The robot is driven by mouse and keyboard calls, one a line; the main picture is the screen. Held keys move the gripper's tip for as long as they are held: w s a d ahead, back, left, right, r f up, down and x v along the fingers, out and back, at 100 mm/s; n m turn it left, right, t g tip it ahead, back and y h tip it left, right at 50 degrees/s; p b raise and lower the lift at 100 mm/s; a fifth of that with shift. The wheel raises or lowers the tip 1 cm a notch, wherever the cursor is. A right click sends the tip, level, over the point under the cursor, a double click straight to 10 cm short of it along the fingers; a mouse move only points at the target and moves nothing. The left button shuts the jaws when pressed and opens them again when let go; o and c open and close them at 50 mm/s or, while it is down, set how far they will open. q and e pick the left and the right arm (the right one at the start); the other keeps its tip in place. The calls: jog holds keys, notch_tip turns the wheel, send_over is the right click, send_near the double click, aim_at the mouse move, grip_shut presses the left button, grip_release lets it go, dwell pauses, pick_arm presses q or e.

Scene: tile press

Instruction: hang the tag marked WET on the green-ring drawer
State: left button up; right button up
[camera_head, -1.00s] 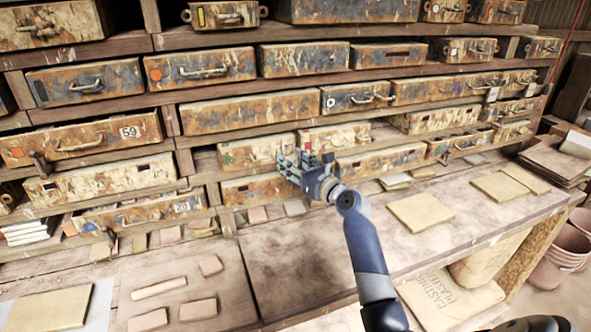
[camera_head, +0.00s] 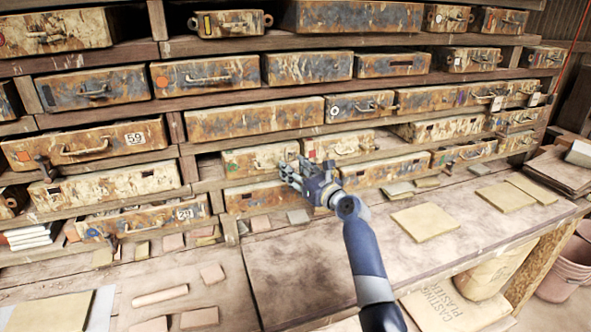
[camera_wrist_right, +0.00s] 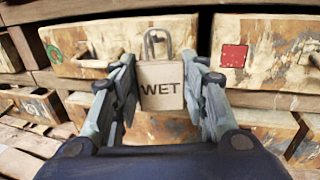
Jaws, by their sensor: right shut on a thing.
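The tag marked WET (camera_wrist_right: 161,86) is a pale block with a metal loop on top, upright in the right wrist view. My right gripper (camera_wrist_right: 162,88) is shut on it, one finger at each side. In the head view this gripper (camera_head: 288,172) is in front of the green-ring drawer (camera_head: 250,160), near its right part; the tag is hard to make out there. In the wrist view the green-ring drawer (camera_wrist_right: 75,40) is behind and left of the tag, its handle partly hidden by the left finger. The tag appears apart from the handle. My left gripper is not in view.
A drawer with a red square (camera_wrist_right: 262,50) is just right of the tag, also seen in the head view (camera_head: 345,145). Other rusty drawers fill the rack, one labelled 59 (camera_head: 90,143). The bench (camera_head: 290,265) below is mostly clear, with several tiles lying about.

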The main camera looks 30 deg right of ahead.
jog(key=shift+f, duration=0.1)
jog(key=o, duration=1)
jog(key=shift+c, duration=0.2)
jog(key=shift+w+f, duration=0.15)
jog(key=shift+w, duration=0.05)
jog(key=shift+s, duration=0.1)
jog(key=s, duration=1.2)
jog(key=shift+d, duration=0.2)
